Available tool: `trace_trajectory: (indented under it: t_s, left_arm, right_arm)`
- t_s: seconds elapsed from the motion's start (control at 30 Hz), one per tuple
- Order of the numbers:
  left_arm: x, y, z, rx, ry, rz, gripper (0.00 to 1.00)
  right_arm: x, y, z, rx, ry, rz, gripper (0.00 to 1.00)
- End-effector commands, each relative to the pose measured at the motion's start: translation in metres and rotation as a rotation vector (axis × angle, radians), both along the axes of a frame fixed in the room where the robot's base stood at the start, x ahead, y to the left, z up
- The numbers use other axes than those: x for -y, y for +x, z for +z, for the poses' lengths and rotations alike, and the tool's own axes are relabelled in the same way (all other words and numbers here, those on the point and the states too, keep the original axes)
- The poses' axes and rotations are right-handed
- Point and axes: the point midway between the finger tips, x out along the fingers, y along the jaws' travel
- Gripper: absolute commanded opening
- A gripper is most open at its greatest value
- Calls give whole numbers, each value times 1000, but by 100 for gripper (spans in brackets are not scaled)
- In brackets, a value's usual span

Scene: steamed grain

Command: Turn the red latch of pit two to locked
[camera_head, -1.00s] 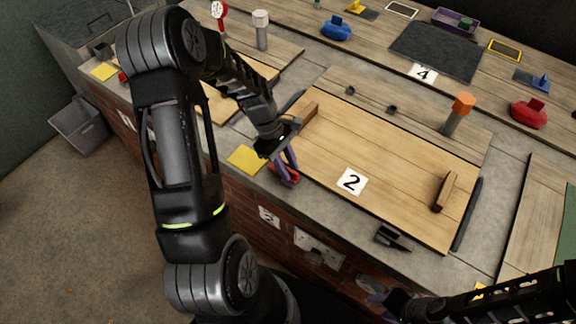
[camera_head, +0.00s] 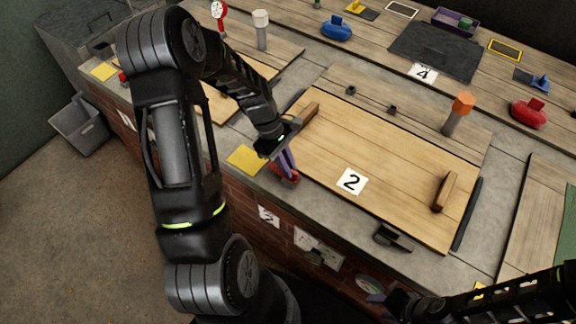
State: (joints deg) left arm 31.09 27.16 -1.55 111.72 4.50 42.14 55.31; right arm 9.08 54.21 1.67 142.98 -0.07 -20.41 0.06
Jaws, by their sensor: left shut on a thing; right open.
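The red latch (camera_head: 287,176) sits at the left front corner of the wooden lid marked 2 (camera_head: 380,160), on the grey counter edge. My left gripper (camera_head: 288,164) reaches down onto it from above, with its purple fingers shut on the latch. The fingers hide part of the latch, and I cannot tell its exact angle. My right gripper (camera_head: 376,305) is at the bottom, away from the lid, with its fingers partly hidden by its own arm.
A yellow square (camera_head: 245,160) lies just left of the latch. The lid has wooden handles at its left (camera_head: 310,113) and right (camera_head: 444,192). A black bracket (camera_head: 392,237) sits on the front edge. An orange-topped post (camera_head: 459,112) stands behind the lid.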

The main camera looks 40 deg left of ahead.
Motion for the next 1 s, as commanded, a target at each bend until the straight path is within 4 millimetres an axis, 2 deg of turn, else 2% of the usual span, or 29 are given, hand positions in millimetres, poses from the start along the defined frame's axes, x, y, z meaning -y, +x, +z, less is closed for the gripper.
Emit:
trace_trajectory:
  t_s: [0.67, 1.0]
  left_arm:
    - [0, 0, 0, 1, 0, -5, 0]
    - [0, 2, 0, 3, 2, -103, 0]
  right_arm:
    - [0, 0, 0, 0, 0, 0, 45]
    - [0, 0, -1, 0, 0, 0, 45]
